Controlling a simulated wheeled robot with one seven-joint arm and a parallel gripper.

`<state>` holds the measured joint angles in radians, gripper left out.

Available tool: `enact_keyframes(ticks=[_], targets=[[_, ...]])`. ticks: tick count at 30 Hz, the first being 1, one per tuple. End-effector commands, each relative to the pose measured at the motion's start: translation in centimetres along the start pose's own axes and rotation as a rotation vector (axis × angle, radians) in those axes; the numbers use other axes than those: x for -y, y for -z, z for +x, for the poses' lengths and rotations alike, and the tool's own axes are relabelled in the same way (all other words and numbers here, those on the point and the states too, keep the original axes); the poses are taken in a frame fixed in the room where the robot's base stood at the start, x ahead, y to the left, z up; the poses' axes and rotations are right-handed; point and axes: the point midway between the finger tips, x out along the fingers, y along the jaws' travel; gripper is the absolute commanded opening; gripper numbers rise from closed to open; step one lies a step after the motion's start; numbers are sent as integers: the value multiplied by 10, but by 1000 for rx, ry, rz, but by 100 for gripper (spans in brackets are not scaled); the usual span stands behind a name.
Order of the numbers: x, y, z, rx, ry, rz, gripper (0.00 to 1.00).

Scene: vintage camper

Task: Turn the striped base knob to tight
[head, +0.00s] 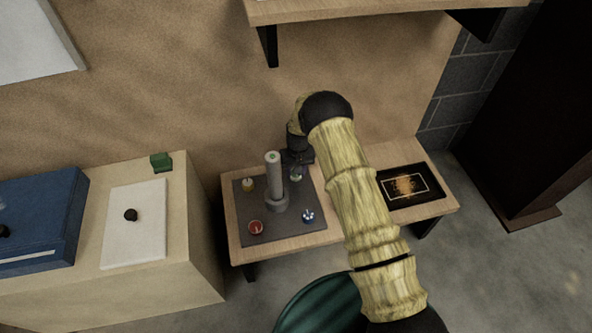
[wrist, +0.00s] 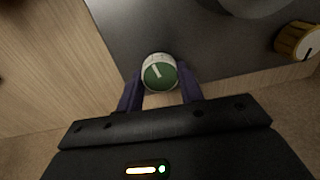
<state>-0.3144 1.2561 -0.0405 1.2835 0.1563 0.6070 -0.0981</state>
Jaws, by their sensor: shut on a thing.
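My gripper (wrist: 160,88) has its two dark purple fingers on either side of a round knob (wrist: 160,72) with a green top, a pale rim and a white pointer line slanting to the upper left. The fingers are shut on it. In the head view my gripper (head: 297,167) is at the back right of a dark grey base plate (head: 284,232), partly hiding the green knob (head: 296,177). A blue-and-white patterned knob (head: 308,215) sits at the front right. I cannot tell for sure which knob is striped, and no tight mark is readable.
A grey upright column (head: 274,178) stands mid-plate, close left of my gripper. A yellow knob (head: 248,184) and a red knob (head: 256,227) sit on the left. A dark framed panel (head: 425,194) lies on the table's right. A shelf (head: 350,8) hangs above.

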Motion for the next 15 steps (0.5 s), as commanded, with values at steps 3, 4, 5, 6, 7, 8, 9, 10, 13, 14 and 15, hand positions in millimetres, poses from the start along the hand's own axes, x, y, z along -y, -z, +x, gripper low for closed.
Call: enact_keyframes(ticks=[3, 4, 5, 6, 7, 8, 9, 10, 13, 14, 15], targets=[[-1, 0, 0, -2, -1, 0, 14], [-1, 1, 0, -2, -1, 0, 14], [-1, 1, 0, -2, -1, 0, 14], [-1, 1, 0, -2, -1, 0, 14], [-1, 1, 0, -2, -1, -1, 43], [-1, 1, 0, -2, -1, -1, 49], [-1, 0, 0, -2, -1, -1, 56], [-1, 0, 0, -2, -1, -1, 58], [-1, 0, 0, -1, -1, -1, 58], [-1, 0, 0, -1, -1, -1, 58], [-1, 0, 0, -1, -1, -1, 58]])
